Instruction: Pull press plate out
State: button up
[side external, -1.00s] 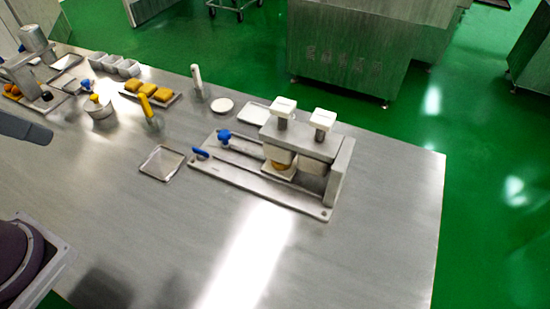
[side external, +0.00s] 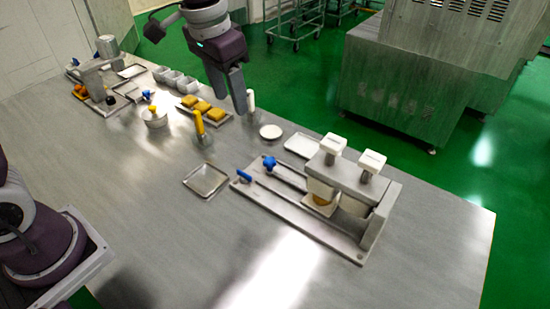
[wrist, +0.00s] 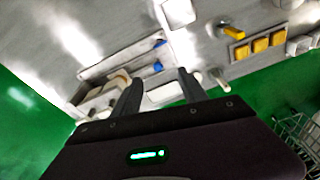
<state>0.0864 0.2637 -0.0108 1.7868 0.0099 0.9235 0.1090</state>
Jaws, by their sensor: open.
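The encrusting press is a grey base plate (side external: 290,214) with a metal block (side external: 350,178) at its right end and two white-topped posts. A small pale press plate (side external: 319,206) with a yellow-brown piece on it sits under the left post. Two blue handles, a lever (side external: 243,176) and a knob (side external: 268,162), are at the left end. My gripper (side external: 241,108) is open, points down and hangs above the table's far side, left of and apart from the press. In the wrist view my gripper (wrist: 160,79) shows empty fingers; its left finger partly hides the press.
A metal tray (side external: 206,180) lies left of the press. A round white dish (side external: 271,132) and a white tray (side external: 301,146) lie behind it. Yellow blocks (side external: 203,107) on a tray, a yellow-handled tool (side external: 199,122) and a white-handled tool stand nearby. The table's front is clear.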

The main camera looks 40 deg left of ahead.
jog(key=m+g, duration=0.1)
jog(key=g, duration=0.1)
send_near(270, 159)
jog(key=shift+s+f, duration=0.15)
jog(key=shift+s, duration=0.15)
jog(key=f, duration=0.8)
jog(key=shift+w+d+f, duration=0.15)
jog(key=shift+w+f, duration=0.05)
jog(key=shift+w, duration=0.05)
grip_shut()
